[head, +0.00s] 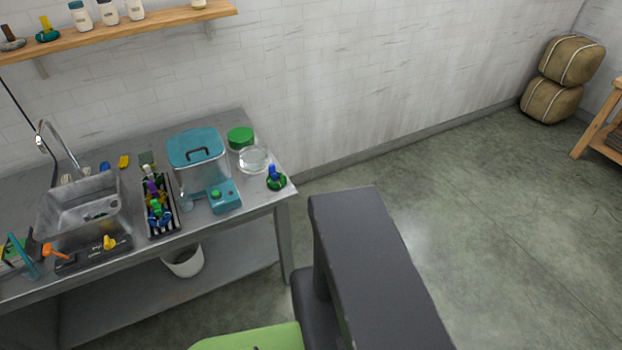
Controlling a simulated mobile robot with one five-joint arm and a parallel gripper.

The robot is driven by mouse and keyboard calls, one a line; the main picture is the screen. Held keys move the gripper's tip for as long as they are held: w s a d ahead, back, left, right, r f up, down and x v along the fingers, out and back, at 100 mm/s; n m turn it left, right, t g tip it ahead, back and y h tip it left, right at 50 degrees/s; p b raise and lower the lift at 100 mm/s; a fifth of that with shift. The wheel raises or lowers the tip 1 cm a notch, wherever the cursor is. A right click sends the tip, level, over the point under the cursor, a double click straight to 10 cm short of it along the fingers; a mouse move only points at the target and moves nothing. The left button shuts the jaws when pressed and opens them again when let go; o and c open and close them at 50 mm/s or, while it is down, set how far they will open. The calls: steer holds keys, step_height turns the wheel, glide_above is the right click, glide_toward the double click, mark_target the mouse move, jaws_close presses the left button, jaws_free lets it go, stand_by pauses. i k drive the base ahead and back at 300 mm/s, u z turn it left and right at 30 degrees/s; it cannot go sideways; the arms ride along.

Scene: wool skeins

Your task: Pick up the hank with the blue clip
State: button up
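A dark green hank with an upright blue clip (276,180) lies on the right end of the steel table, near its front corner. It stands apart from the clear round dish to its upper left. On the wall shelf, a teal hank with a yellow clip (47,34) and a dark brown hank with a grey clip (11,43) lie at the left end. My gripper is not in view; a dark grey link, apparently of my arm, fills the lower middle.
The steel table (247,205) also holds a teal-lidded clear tank (201,175), a clear dish (254,159), a green lid (240,138), a black rack of coloured clips (159,205) and a sink (81,205). A white bucket (184,262) stands below.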

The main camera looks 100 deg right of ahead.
mark_target(273, 175)
steer(key=u, duration=0.05)
steer(key=k, duration=1.65)
steer(key=z, duration=0.85)
steer(key=i, duration=1.5)
